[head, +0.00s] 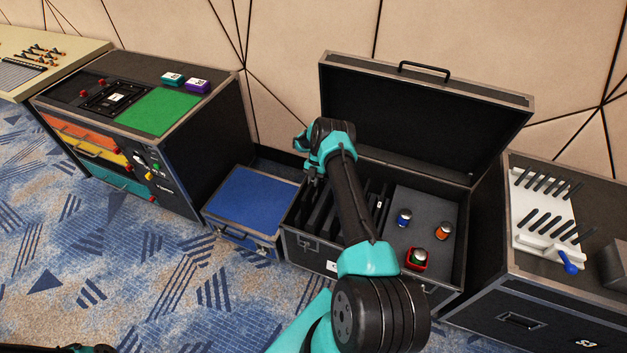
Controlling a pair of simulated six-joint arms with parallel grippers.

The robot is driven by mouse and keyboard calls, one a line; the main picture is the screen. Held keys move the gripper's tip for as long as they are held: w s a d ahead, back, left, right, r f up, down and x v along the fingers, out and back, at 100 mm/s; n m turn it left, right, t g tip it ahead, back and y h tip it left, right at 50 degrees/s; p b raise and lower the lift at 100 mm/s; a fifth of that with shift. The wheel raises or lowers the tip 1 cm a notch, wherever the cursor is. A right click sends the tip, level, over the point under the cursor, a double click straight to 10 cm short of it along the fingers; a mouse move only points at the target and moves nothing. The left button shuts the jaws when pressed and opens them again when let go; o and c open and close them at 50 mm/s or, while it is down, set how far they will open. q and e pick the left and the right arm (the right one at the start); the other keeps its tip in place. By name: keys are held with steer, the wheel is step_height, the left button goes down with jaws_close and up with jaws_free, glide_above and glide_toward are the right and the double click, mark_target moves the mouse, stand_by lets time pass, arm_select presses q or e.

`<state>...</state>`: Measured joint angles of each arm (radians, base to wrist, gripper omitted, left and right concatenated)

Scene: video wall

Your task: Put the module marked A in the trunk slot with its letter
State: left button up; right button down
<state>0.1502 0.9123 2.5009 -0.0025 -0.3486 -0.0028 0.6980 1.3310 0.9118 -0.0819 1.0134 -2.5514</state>
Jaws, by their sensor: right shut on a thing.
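The open black trunk (464,283) stands right of centre, its lid tilted back. Its left part has a row of upright dark dividers and slots, with a small white label (379,204) too small to read. My right gripper (314,178) points down over the trunk's left end. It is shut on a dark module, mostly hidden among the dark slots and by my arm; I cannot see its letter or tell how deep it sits. My right arm crosses in front of the slots and hides several. Only a sliver of my left arm shows at the bottom left edge.
The trunk's grey right compartment holds a blue-banded (404,217), an orange-banded (443,231) and a red-based (417,258) piece. A blue-topped case (254,200) sits just left. A drawer cabinet (205,140) stands farther left, and a case with a white rack (549,220) at right.

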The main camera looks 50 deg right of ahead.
steer(key=shift+f, duration=1.4)
stand_by(0.9)
steer(key=c, duration=0.5)
jaws_free()
steer(key=shift+r, duration=0.1)
steer(key=shift+r, duration=3.9)
steer(key=shift+a, duration=0.1)
